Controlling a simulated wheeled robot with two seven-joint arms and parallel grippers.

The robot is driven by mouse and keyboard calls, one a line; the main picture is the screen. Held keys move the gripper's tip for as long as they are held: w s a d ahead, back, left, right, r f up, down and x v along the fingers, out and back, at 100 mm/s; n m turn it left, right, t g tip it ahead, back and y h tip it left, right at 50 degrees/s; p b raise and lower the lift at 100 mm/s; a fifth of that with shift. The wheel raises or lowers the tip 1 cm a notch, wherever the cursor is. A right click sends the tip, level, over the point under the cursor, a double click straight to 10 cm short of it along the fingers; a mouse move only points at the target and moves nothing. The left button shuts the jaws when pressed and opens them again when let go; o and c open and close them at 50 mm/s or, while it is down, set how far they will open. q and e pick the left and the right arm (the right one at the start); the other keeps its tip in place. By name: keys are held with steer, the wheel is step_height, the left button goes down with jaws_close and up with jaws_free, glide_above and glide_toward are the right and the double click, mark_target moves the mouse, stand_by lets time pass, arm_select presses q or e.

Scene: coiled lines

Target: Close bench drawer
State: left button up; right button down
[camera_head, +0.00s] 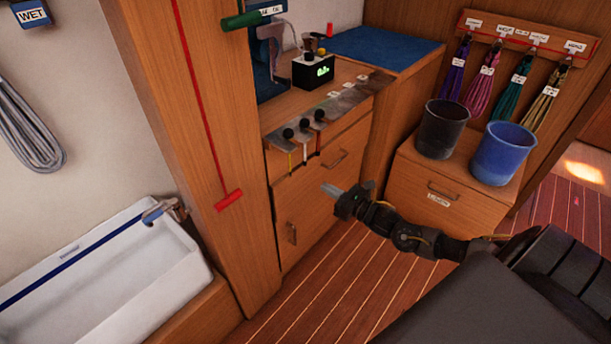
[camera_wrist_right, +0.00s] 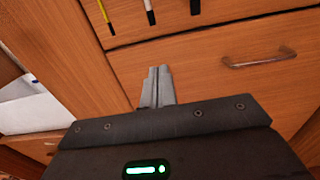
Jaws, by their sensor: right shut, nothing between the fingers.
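The wooden bench drawer (camera_head: 318,172) is in the front of the bench, below the row of levers, with a metal handle (camera_head: 336,160). In the right wrist view the drawer front (camera_wrist_right: 200,75) fills much of the upper picture, and its handle (camera_wrist_right: 258,62) is right of the fingers. I cannot tell whether the drawer stands out from the bench. My right gripper (camera_head: 328,189) is shut and empty, in front of the bench below the handle in the head view. Its fingertips (camera_wrist_right: 158,72) point at the wood; contact cannot be told. My left gripper is out of view.
Black-knobbed levers (camera_head: 304,127) hang over the bench edge. A cupboard handle (camera_head: 291,233) is lower left. A white sink (camera_head: 150,285) stands left. Black (camera_head: 443,130) and blue (camera_head: 504,153) buckets stand on a locker (camera_head: 415,190) at right. The floor between is clear.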

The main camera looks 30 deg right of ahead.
mark_target(299, 171)
steer(key=x, duration=0.9)
steer(key=shift+w+a, duration=0.15)
steer(key=shift+w, duration=0.1)
